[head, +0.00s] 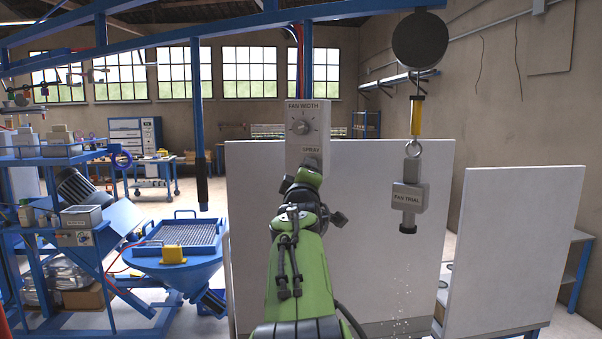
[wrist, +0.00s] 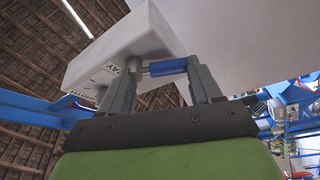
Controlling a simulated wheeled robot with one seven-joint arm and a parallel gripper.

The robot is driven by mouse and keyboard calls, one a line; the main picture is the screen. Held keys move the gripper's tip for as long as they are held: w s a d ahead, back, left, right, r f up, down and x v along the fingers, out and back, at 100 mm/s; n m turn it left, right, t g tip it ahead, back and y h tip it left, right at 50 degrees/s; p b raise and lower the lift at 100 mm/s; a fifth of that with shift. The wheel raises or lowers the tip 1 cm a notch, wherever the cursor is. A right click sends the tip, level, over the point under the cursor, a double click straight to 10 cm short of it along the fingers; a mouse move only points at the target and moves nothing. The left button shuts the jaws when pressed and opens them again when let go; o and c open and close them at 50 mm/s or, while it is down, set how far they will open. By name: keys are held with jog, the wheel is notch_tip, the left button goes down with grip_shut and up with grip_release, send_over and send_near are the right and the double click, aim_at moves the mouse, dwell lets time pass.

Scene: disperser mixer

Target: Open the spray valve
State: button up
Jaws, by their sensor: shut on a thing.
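The grey control box (head: 306,112) stands ahead of me in the head view, with a round FAN WIDTH dial (head: 301,127) and the word SPRAY below it. In the wrist view the underside of the box (wrist: 125,50) shows, with a blue valve handle (wrist: 168,67) on a metal stem. My gripper (wrist: 165,70) is shut on the blue handle, one finger at each end. In the head view my arm hides the handle, and the fingers show poorly.
A grey FAN TRIAL block (head: 408,196) hangs from a yellow cylinder (head: 417,115) at right, with small white specks below it. White panels (head: 510,240) stand behind and at right. A blue hopper (head: 180,262) and a blue shelf stand at left.

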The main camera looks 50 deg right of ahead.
jog(key=shift+s+d+n+g+y+p, duration=0.15)
jog(key=shift+s+n+y+p, duration=0.1)
jog(key=shift+n, duration=0.5)
jog(key=shift+s+n+g+y+p, duration=0.2)
jog(key=shift+n+y+p, duration=0.1)
jog(key=shift+n, duration=0.5)
jog(key=shift+s+d+n+g+y+p, duration=0.15)
jog(key=shift+n+y+p, duration=0.1)
jog(key=shift+n, duration=0.5)
jog(key=shift+a, duration=0.1)
jog(key=o, duration=1.1)
jog(key=shift+c, duration=0.2)
jog(key=b+v, duration=0.4)
jog(key=v, duration=1.1)
jog(key=shift+s+a, duration=0.2)
jog(key=shift+s, duration=0.1)
